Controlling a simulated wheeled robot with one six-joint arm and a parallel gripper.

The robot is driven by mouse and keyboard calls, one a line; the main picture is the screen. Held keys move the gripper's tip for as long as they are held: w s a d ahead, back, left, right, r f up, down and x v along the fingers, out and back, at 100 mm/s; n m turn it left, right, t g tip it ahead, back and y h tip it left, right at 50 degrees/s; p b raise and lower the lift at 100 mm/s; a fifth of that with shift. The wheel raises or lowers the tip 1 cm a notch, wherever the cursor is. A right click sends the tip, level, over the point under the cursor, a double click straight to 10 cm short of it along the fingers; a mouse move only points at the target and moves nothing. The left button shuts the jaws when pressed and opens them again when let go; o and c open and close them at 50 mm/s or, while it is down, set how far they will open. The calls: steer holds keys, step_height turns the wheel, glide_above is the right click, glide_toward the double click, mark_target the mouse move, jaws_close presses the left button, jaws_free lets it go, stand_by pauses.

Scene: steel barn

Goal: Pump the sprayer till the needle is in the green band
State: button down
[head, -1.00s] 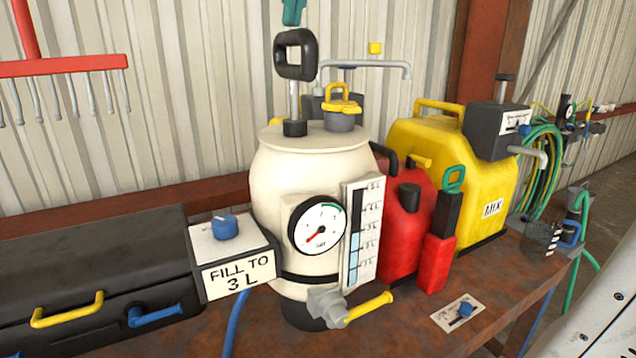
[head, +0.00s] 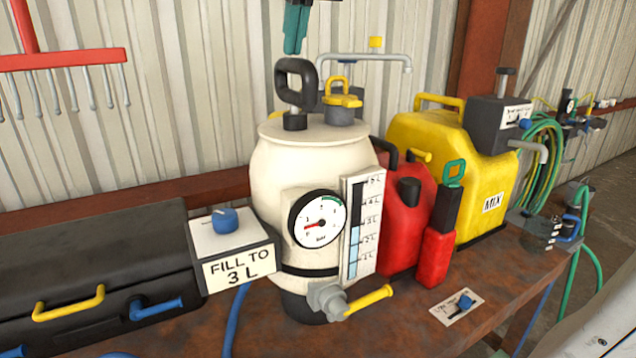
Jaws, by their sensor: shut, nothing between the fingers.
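The sprayer (head: 275,180) is a cream tank with a black base, upright on the bench. Its black loop pump handle (head: 282,82) is low, close above its collar on the lid. The round gauge (head: 328,234) on the front has a red needle (head: 311,225) pointing left, a little below level. The green band (head: 332,199) is at the dial's upper right, well away from the needle. My gripper (head: 294,45), teal, is shut and empty just above the handle, its upper part cut off by the picture edge. I cannot tell whether it touches the handle.
A yellow-handled valve (head: 368,302) sticks out low at the front. A "FILL TO 3 L" box (head: 238,268) and a black case (head: 90,255) stand left. A red can (head: 398,225) and a yellow MIX can (head: 490,160) stand close on the right.

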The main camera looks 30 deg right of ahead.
steer(key=shift+f, duration=0.45)
steer(key=shift+r, duration=3.65)
steer(key=shift+f, duration=3.65)
steer(key=shift+r, duration=3.65)
